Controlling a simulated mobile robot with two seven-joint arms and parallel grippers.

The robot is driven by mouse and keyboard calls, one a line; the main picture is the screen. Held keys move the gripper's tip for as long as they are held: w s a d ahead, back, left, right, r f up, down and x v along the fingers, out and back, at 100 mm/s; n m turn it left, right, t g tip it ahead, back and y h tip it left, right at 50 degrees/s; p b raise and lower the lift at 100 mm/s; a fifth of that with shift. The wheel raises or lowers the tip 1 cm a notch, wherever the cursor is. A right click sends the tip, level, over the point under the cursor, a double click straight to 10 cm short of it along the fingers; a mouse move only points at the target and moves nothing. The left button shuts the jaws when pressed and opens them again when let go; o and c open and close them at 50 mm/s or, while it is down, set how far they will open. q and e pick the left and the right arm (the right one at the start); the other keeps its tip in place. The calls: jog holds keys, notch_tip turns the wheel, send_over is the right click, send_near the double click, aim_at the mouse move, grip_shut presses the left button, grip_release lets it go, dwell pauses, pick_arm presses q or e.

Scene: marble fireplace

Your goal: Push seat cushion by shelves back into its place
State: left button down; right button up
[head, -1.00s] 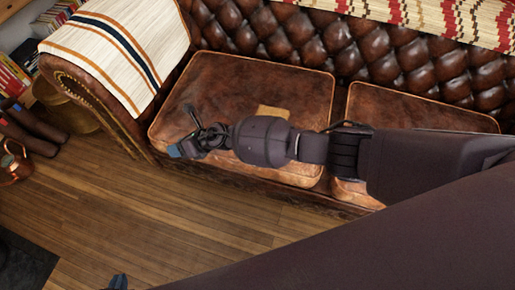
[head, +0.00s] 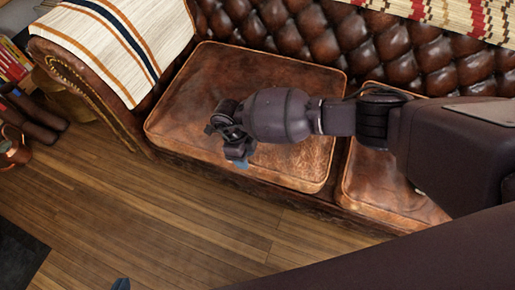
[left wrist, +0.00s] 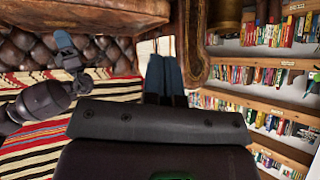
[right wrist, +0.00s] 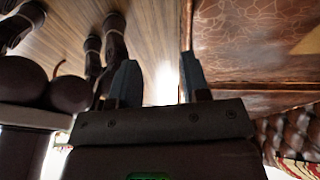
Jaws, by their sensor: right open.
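The seat cushion by the shelves (head: 185,105) is brown worn leather, on the left of the sofa in the head view. My right forearm hides part of it. My right gripper (head: 240,162) shows over its front part, near the front edge. In the right wrist view the fingers of the right gripper (right wrist: 158,80) are apart and empty, with the cushion (right wrist: 250,60) at right. I cannot tell whether they touch it. Only a tip of my left gripper (head: 121,284) shows in the head view; in the left wrist view its fingers (left wrist: 165,72) are together and empty.
A second seat cushion (head: 385,195) lies to the right. The rolled sofa arm with a striped cloth (head: 120,35) bounds the left side. Bookshelves (left wrist: 265,75) show in the left wrist view. The wooden floor (head: 130,210) before the sofa is clear; a copper pot (head: 12,150) stands at far left.

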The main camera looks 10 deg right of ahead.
aim_at(268, 171)
pick_arm(q)
jog(key=shift+d, duration=0.15)
pick_arm(e)
jog(key=shift+w+d+r+h, duration=0.2)
jog(key=shift+d+h, duration=0.3)
jog(key=shift+d, duration=0.3)
jog(key=shift+w+d+r+h, duration=0.15)
jog(key=shift+d+h, duration=0.35)
jog(key=shift+d, duration=0.25)
pick_arm(q)
jog(key=shift+s+f, duration=0.15)
pick_arm(e)
jog(key=shift+f, duration=0.1)
jog(key=b+x, duration=0.3)
jog(key=x, duration=0.6)
jog(key=shift+a+f, duration=0.1)
pick_arm(q)
jog(key=shift+w+d+f+m, duration=0.2)
jog(key=shift+w+d+m, duration=0.15)
jog(key=shift+w+m, duration=0.25)
pick_arm(e)
jog(key=shift+x, duration=0.8)
jog(key=shift+w, duration=0.15)
grip_shut()
pick_arm(q)
jog(key=shift+s, duration=0.1)
